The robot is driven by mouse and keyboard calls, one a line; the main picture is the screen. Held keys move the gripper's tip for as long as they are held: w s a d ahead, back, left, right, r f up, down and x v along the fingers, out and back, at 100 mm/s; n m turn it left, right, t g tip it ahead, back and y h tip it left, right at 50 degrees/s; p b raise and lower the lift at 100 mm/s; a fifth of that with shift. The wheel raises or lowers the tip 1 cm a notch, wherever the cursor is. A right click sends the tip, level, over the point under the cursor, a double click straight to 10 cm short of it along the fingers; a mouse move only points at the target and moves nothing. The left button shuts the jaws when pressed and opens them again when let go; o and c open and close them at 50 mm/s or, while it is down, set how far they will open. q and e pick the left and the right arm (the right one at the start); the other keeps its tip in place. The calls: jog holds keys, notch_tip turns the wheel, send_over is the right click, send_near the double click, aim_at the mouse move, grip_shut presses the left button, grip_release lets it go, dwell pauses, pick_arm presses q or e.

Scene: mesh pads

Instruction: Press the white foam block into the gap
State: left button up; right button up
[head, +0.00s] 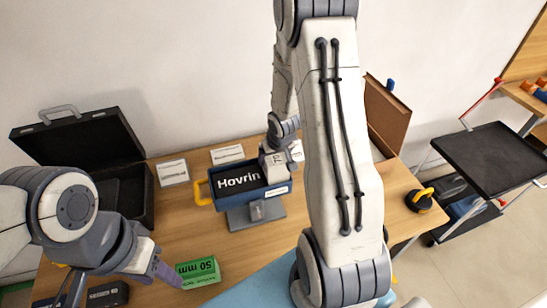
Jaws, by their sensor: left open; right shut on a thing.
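My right gripper (270,148) is at the right end of a blue holder (271,207). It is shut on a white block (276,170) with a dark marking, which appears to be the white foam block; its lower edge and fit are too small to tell. A dark piece lettered "Hovrin" (239,177) sits in the holder, left of the white block. The gap itself is not clearly visible.
The holder has a yellow handle (199,191) and a grey stand (257,215) on the wooden table (178,226). An open black case (82,138) is at left. A black-yellow object (419,200) is at right.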

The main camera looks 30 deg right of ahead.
jog(key=shift+f+b, duration=1)
jog(key=shift+f, duration=0.15)
jog(key=o, duration=1.2)
jog(key=shift+r, duration=0.1)
jog(key=p+v, duration=0.5)
jog(key=v, duration=0.4)
jog(key=shift+r+p, duration=0.1)
jog(key=shift+p, duration=0.25)
jog(key=shift+s+a+r+p, duration=0.1)
jog(key=shift+s+r+p, duration=0.25)
jog(key=shift+r, duration=0.25)
jog(key=shift+w, duration=0.1)
